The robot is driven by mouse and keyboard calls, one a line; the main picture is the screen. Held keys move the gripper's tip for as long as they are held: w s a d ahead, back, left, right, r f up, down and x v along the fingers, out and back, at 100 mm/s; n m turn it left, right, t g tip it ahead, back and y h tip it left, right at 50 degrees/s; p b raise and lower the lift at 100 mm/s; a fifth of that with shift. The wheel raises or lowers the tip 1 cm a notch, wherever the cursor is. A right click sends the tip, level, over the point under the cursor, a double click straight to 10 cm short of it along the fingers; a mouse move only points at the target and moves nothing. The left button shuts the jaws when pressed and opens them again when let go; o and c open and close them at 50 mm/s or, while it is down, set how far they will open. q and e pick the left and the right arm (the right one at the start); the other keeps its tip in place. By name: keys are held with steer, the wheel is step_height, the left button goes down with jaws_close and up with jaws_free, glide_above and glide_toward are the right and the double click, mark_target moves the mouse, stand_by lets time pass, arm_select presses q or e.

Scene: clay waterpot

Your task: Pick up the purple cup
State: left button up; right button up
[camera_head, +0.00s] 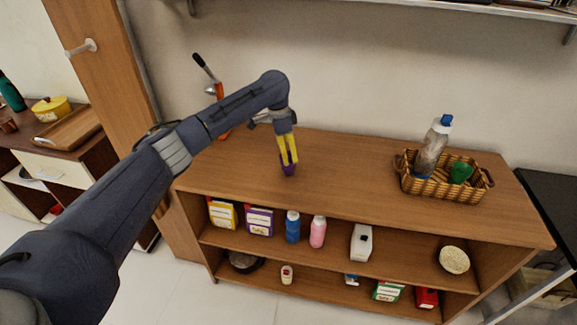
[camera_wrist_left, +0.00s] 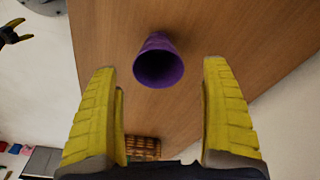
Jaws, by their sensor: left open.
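The purple cup (camera_head: 289,170) stands on the wooden counter top (camera_head: 345,178), left of its middle. In the head view my left gripper (camera_head: 289,159) is right above the cup, pointing down, and its yellow fingers partly cover it. In the left wrist view the cup (camera_wrist_left: 159,64) shows with its round opening towards the camera. It lies centred across the gap between the open yellow fingers (camera_wrist_left: 162,90), beyond their tips. The fingers look apart from the cup and hold nothing.
A wicker basket (camera_head: 443,187) with a bottle (camera_head: 433,146) and a green item stands at the counter's right. An orange object with a black handle (camera_head: 206,68) stands behind my arm. Shelves below hold several bottles and boxes. The counter between cup and basket is clear.

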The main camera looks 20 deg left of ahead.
mark_target(289, 165)
arm_select(q)
steer(key=shift+d+f, duration=0.2)
steer(key=shift+f, duration=1.05)
steer(key=shift+d+f, duration=0.15)
steer(key=shift+f, duration=1.05)
steer(key=c, duration=1.4)
